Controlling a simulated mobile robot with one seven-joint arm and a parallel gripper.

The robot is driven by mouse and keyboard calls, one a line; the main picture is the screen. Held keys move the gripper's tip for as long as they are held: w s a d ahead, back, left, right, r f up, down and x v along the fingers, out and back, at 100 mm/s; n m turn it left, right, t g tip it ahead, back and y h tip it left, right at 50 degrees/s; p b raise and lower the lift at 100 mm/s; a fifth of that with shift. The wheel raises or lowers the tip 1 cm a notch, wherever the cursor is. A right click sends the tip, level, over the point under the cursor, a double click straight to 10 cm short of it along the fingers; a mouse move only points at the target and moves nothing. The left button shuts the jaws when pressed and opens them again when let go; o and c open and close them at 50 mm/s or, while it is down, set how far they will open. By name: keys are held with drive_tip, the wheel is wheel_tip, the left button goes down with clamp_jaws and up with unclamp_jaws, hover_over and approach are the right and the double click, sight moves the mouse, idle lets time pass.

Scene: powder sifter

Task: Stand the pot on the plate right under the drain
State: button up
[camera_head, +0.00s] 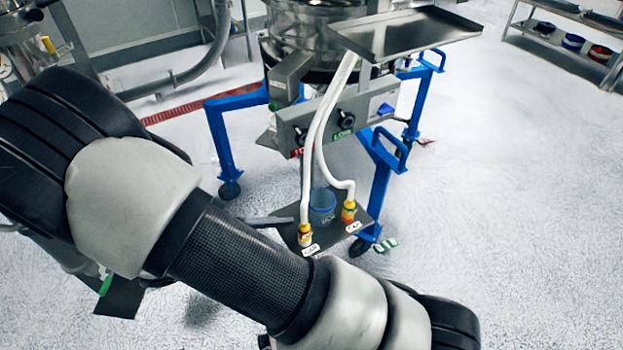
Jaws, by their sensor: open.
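A small blue see-through pot (322,207) appears upright on or just above the dark plate (335,240), low on the blue-legged sifter frame. It is between two white hoses that end in yellow fittings, one left (305,236) and one right (349,212). I cannot tell for sure which part is the drain; a grey angled chute (290,76) hangs from the sifter body, above and left of the pot. My gripper is not clearly visible.
A control box (345,112) with knobs hangs above the pot. A metal tray (410,33) juts out at upper right. Blue legs (222,150) on casters stand around the plate. A shelf with bowls (573,42) is far right.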

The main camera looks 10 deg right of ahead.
wheel_tip(320, 180, down, 6)
drive_tip(key=a+n+t+h, duration=0.1)
drive_tip(key=a+n+t, duration=0.2)
drive_tip(key=n+t, duration=0.55)
approach(314, 212)
drive_tip(key=x, duration=0.6)
drive_tip(key=shift+s+d+f, duration=0.2)
drive_tip(key=shift+s+f, duration=0.05)
drive_tip(key=shift+f, duration=0.1)
drive_tip(key=shift+w+a+r+b+x, duration=0.15)
drive_tip(key=shift+b+x, duration=0.1)
drive_tip(key=shift+x, duration=1.1)
drive_tip(key=shift+w+a+r+b+x, duration=0.1)
drive_tip(key=shift+b+x, duration=0.15)
drive_tip(key=shift+x, duration=1.15)
drive_tip(key=c, duration=1.2)
